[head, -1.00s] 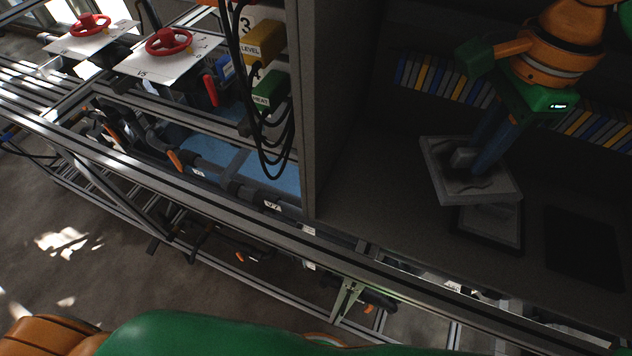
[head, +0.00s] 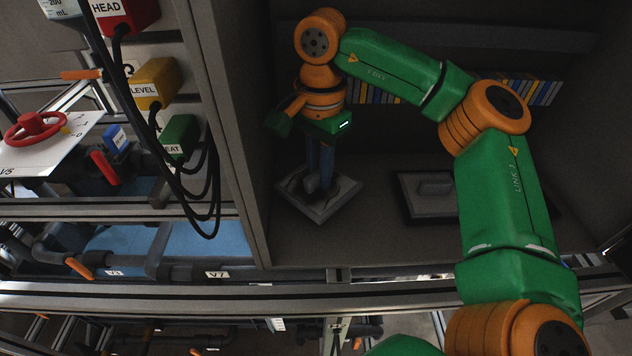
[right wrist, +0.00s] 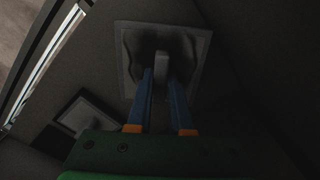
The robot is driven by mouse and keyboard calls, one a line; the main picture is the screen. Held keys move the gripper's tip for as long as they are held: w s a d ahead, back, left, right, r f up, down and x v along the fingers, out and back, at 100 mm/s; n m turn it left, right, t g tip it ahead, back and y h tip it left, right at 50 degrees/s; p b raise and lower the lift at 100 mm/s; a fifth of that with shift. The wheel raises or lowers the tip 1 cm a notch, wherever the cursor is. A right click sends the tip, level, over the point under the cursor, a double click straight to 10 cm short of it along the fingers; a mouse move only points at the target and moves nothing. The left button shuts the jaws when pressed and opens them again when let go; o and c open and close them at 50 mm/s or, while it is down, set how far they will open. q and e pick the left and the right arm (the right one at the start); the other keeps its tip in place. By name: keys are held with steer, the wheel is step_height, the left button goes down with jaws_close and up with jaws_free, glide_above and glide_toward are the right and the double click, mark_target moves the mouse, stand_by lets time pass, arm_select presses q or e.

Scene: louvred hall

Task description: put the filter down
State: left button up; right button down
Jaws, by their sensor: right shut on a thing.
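My right gripper (head: 319,176) points down and is shut on the raised handle of a square grey filter (head: 341,197) with dark stains on its face. The right wrist view shows the handle between the two blue fingers and the stained filter plate (right wrist: 192,50). The held filter is in the left part of the dark bay; I cannot tell whether it touches the floor. A second, cleaner grey filter (head: 410,184) with a handle lies on a dark pad to its right, partly behind my right arm. It also shows in the right wrist view (right wrist: 92,112). My left gripper is not in view.
A grey post (head: 222,130) bounds the bay on the left. A row of coloured binders (head: 375,94) stands at the back. A metal rail (head: 300,297) runs along the front. Hanging black cables (head: 205,225) and a red valve wheel (head: 35,127) are left of the post.

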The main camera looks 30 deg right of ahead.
mark_target(318, 186)
steer(key=f, duration=0.2)
steer(key=f+p, duration=0.1)
steer(key=shift+w+d+f, duration=0.2)
steer(key=shift+w+f, duration=0.15)
steer(key=shift+w, duration=0.05)
steer(key=shift+f, duration=0.3)
steer(key=shift+f, duration=0.15)
